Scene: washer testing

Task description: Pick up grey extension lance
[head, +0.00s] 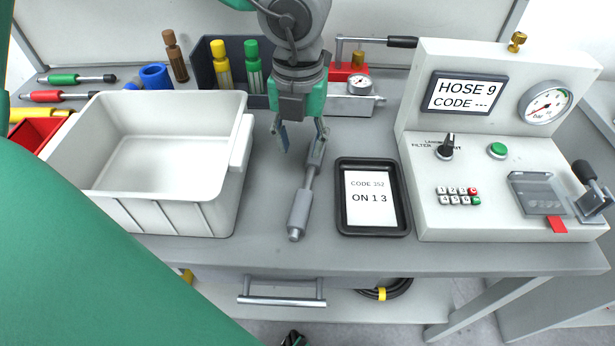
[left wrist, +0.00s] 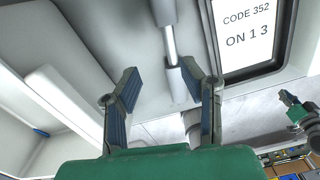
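The grey extension lance (head: 300,210) lies on the grey bench between the white bin and the black-framed tablet, its thick end toward the front edge. My left gripper (head: 302,138) is open above its far end, pointing down. In the left wrist view the lance (left wrist: 169,45) runs between the two spread fingers of my left gripper (left wrist: 167,80), and neither finger is closed on it. A dark and green part at the right of the left wrist view looks like my right gripper (left wrist: 290,108). Its fingers are too small to judge.
The white bin (head: 240,140) stands close on the left and the tablet (head: 343,225) on the right. A test console (head: 420,150) stands further right. Bench before the lance is clear.

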